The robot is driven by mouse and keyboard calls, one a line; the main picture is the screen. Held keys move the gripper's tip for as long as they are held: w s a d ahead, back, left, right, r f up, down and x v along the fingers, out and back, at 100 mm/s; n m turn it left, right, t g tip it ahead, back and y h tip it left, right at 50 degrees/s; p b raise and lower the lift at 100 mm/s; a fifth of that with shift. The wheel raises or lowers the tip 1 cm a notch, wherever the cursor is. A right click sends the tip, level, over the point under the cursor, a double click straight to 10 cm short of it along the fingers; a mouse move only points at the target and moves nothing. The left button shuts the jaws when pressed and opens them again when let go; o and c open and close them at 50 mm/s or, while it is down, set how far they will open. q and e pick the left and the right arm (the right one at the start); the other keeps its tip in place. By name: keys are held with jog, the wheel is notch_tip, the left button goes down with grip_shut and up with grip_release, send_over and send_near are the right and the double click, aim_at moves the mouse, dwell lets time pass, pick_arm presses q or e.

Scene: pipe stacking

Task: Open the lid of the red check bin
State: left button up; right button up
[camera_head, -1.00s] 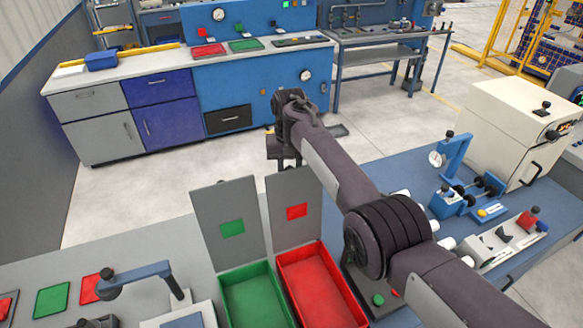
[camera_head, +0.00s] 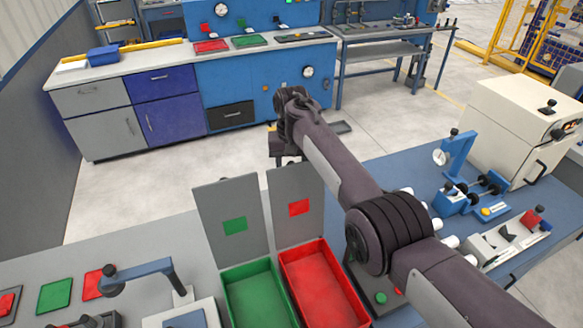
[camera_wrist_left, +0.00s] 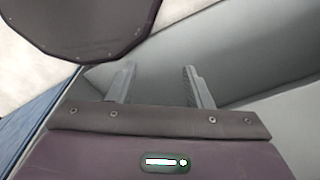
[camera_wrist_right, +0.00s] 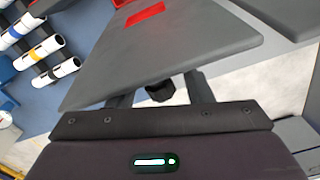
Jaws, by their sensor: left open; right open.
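The red check bin (camera_head: 327,292) is at the bottom centre of the head view, open and empty inside. Its grey lid (camera_head: 296,240) stands upright at the far side and bears a red square. The lid (camera_wrist_right: 165,60) also fills the upper part of the right wrist view. My right gripper (camera_wrist_right: 159,88) is open beneath the lid's edge, with a black knob (camera_wrist_right: 160,91) between its fingers; the fingers look apart from the knob. My left gripper (camera_wrist_left: 160,82) is open and empty before a grey surface.
A green bin (camera_head: 257,297) with an upright grey lid (camera_head: 232,240) stands just left. A blue bench with a cream machine (camera_head: 525,130) and blue fixtures (camera_head: 455,160) is at the right. A blue-armed stand (camera_head: 140,275) is at the lower left.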

jog(key=shift+r+p, duration=0.3)
jog(key=shift+r, duration=0.2)
notch_tip(320, 180, up, 2)
jog(key=shift+r+p, duration=0.25)
jog(key=shift+p, duration=0.85)
notch_tip(320, 180, up, 3)
jog(key=shift+r, duration=0.6)
